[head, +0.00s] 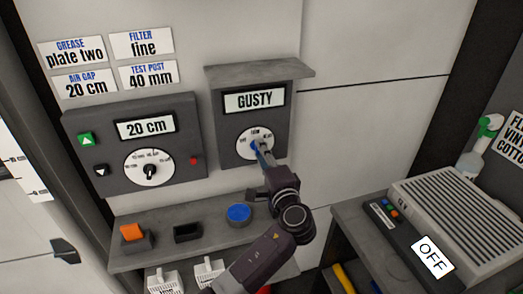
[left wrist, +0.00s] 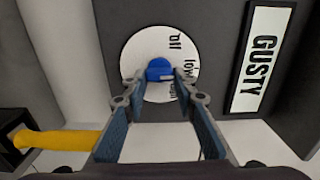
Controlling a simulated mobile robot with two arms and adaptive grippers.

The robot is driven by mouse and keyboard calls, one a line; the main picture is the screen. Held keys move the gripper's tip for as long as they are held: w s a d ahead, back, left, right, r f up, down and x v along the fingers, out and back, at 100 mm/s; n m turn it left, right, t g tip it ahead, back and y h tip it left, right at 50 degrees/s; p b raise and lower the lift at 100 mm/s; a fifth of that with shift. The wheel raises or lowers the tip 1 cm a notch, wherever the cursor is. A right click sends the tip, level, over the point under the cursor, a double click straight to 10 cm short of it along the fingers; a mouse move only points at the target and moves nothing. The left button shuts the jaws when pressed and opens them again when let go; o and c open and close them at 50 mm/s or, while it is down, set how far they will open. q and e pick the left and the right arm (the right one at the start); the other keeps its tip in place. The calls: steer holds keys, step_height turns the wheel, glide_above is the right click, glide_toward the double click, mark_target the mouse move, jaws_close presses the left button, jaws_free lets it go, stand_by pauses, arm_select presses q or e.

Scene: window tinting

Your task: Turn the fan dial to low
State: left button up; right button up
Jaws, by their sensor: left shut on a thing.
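The fan dial is a round white plate (head: 242,136) with a blue knob, on a dark grey wall panel under a display reading GUSTY (head: 254,99). In the left wrist view the dial plate (left wrist: 135,55) shows the words "off" and "low", with another word partly hidden. My left gripper (head: 262,151) reaches up to the dial from below. In the left wrist view its fingertips (left wrist: 160,78) are shut on the blue knob (left wrist: 160,68), one on each side. The knob's exact pointing direction is hard to tell. My right gripper is not in view.
Left of the panel is another control box (head: 188,115) with a black knob and a 20 cm display. A shelf (head: 212,242) below holds an orange block (head: 131,232) and a blue disc (head: 238,213). At right stands a grey ribbed unit (head: 465,215) with an OFF label.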

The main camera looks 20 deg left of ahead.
arm_select(q)
steer(key=shift+f, duration=0.15)
stand_by(0.3)
steer(key=o, duration=1.1)
steer(key=shift+d, duration=0.1)
steer(key=v, duration=1.2)
